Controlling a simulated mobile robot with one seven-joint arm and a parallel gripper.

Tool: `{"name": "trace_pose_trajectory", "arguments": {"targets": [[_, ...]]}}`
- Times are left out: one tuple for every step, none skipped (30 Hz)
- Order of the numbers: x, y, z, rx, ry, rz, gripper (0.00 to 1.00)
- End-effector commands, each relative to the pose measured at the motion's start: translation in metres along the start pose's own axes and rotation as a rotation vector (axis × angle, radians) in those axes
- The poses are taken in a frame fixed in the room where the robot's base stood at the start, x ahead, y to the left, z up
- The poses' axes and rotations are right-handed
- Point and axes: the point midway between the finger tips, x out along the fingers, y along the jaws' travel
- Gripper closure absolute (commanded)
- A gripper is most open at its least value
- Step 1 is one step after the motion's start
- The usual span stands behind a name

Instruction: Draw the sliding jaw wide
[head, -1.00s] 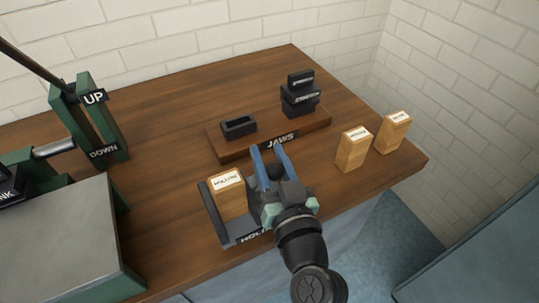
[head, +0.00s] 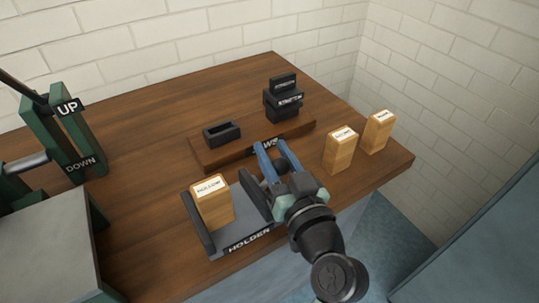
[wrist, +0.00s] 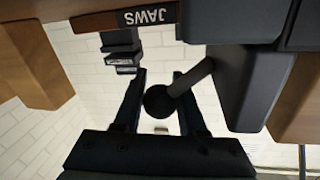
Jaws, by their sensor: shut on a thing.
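The holder (head: 242,225) is a dark grey tray with a front label, near the table's front edge. Its fixed jaw (head: 197,222) stands on the left, and its sliding jaw (head: 256,196) on the right. A labelled wooden block (head: 214,206) stands upright by the left jaw, with a clear gap between it and the sliding jaw. My gripper (head: 275,151) has its blue fingers around the dark round knob (head: 281,163) on the sliding jaw's right side. In the wrist view the knob (wrist: 158,101) and its rod sit between the fingers; the sliding jaw (wrist: 252,88) is beside them.
Behind is a wooden JAWS stand (head: 235,154) with a hollow black piece (head: 222,132) and stacked black jaws (head: 284,101). Two labelled wooden blocks (head: 340,152) (head: 377,133) stand at the right. A green-framed lever machine (head: 65,140) is at the left.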

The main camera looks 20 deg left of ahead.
Motion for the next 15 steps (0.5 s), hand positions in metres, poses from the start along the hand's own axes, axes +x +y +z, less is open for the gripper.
{"name": "trace_pose_trajectory", "arguments": {"targets": [[-0.0013, 0.006, -0.0028, -0.004, 0.006, 0.016, 1.0], [-0.0013, 0.0061, -0.0029, -0.004, 0.007, 0.017, 0.58], [-0.0014, 0.0063, -0.0032, -0.004, 0.007, 0.017, 0.51], [-0.0013, 0.0061, -0.0032, -0.004, 0.007, 0.017, 0.45], [-0.0013, 0.0059, -0.0032, -0.004, 0.007, 0.016, 0.4], [-0.0012, 0.0055, -0.0031, -0.003, 0.007, 0.015, 0.33], [-0.0011, 0.0052, -0.0029, -0.003, 0.007, 0.014, 0.3], [-0.0011, 0.0049, -0.0028, -0.003, 0.006, 0.014, 0.3], [-0.001, 0.0045, -0.0027, -0.003, 0.006, 0.013, 0.3], [-0.0009, 0.0042, -0.0026, -0.003, 0.006, 0.012, 0.3], [-0.0009, 0.004, -0.0024, -0.003, 0.006, 0.011, 0.3], [-0.0008, 0.0037, -0.0023, -0.003, 0.005, 0.011, 0.3], [-0.0008, 0.0035, -0.0022, -0.002, 0.005, 0.01, 0.3], [-0.0011, 0.0034, -0.0021, -0.002, 0.005, 0.01, 0.3], [-0.0021, 0.0033, -0.0019, -0.002, 0.005, 0.01, 0.3]]}}
